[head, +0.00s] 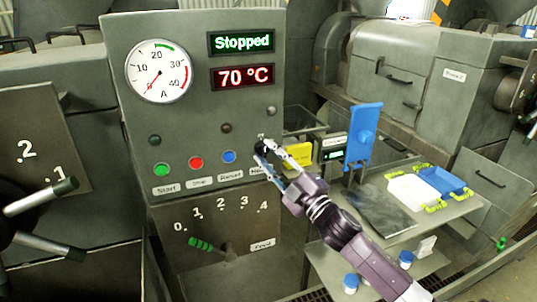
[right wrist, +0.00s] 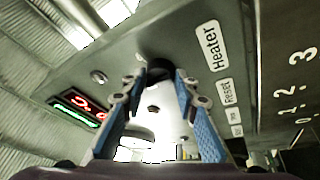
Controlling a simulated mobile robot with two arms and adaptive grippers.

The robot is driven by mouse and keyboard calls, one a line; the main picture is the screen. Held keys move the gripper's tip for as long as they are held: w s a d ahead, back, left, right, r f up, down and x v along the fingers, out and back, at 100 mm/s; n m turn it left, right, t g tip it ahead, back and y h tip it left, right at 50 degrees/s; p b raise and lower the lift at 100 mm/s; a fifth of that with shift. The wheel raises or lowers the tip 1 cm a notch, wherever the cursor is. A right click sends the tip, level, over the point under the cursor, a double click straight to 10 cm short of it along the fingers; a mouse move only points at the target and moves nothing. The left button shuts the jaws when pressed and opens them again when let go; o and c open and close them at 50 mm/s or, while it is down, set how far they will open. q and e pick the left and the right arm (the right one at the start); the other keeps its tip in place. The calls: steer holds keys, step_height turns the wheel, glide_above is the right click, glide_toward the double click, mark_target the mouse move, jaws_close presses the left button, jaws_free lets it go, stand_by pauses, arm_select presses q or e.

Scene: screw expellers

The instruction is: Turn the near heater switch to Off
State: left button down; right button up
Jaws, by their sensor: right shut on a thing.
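The near heater switch (right wrist: 160,66) is a dark round knob on the grey control panel (head: 205,30), beside the "Heater" label (right wrist: 209,45). In the head view it sits at the panel's lower right and is partly covered by my fingers. My right gripper (head: 270,152) reaches it from the lower right. In the right wrist view the fingertips (right wrist: 160,80) stand on either side of the knob and are shut on it. The knob's pointer and its On/Off marks are too small or hidden to read. My left gripper is not in view.
The panel shows "Stopped" (head: 241,42) and "70 °C" (head: 242,77). Green, red and blue buttons (head: 196,162) are left of the knob. A lever with a green grip (head: 200,244) is below. A side table (head: 455,213) with trays (head: 410,193) stands to the right.

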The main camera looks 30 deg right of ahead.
steer(key=shift+f, duration=0.1)
steer(key=o, duration=1.2)
steer(key=shift+c, duration=0.2)
steer(key=shift+s, duration=0.1)
steer(key=v, duration=1.1)
steer(key=shift+s, duration=0.45)
steer(key=shift+f, duration=0.1)
